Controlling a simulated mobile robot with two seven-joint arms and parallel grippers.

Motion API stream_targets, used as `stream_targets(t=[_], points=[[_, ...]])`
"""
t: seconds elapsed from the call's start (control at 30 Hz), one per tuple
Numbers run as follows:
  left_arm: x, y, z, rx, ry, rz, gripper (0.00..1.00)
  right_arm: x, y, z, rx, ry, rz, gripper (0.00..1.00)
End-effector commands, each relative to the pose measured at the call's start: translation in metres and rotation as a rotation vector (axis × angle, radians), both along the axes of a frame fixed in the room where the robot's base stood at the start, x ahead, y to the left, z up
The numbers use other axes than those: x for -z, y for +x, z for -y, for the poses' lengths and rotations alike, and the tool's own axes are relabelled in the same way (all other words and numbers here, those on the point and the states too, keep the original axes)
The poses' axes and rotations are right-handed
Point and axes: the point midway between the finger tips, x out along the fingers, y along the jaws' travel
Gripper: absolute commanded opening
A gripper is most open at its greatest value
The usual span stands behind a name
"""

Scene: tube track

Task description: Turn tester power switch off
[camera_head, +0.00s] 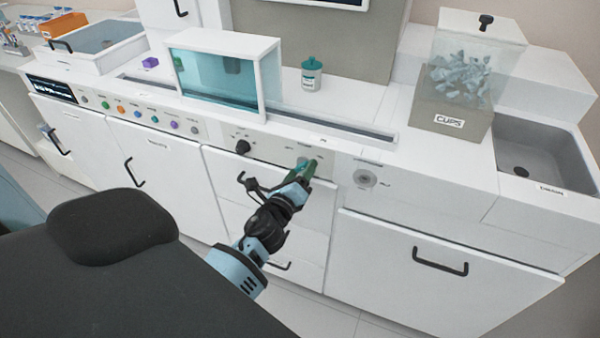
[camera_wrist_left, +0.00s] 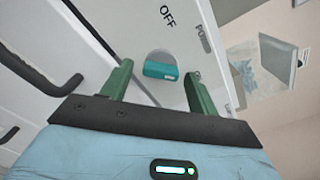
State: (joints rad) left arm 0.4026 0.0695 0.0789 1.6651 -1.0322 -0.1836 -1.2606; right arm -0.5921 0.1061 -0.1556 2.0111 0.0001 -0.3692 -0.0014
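The tester's power switch (camera_wrist_left: 160,71) is a small teal lever on a round grey base, set in a pale panel. The word OFF (camera_wrist_left: 167,16) is printed beside it, and a partly hidden label starting with PO (camera_wrist_left: 203,38) is near it. My left gripper (camera_head: 305,168) reaches the panel on the front of the bench in the head view. In the left wrist view its two green fingers (camera_wrist_left: 160,74) are apart, with the teal lever between and just beyond their tips. I cannot tell whether a finger touches it. My right gripper is not in view.
A black knob (camera_head: 242,147) is left of my gripper and a round grey fitting (camera_head: 365,178) is right of it. Drawer handles (camera_head: 440,262) stick out below. A clear box of cups (camera_head: 462,80) and a teal-lidded jar (camera_head: 311,74) stand on the bench.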

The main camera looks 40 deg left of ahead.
Motion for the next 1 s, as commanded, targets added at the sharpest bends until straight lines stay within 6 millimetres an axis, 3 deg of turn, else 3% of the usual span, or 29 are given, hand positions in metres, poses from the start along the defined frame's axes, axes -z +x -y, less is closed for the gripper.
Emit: stream_targets(t=[0.07,0.33,0.67,1.0], points=[[0.0001,-0.0002,0.0000,0.000,0.000,0.000,0.51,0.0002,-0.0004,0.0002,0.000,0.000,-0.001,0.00],[0.0000,-0.0003,0.0001,0.000,0.000,0.000,0.15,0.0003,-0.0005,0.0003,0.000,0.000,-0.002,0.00],[0.0001,-0.0003,0.0003,0.000,-0.047,0.011,0.15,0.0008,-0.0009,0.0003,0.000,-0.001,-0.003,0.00],[-0.0008,-0.0001,0.0012,-0.001,-0.274,0.065,0.15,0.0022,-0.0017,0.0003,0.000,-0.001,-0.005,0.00]])
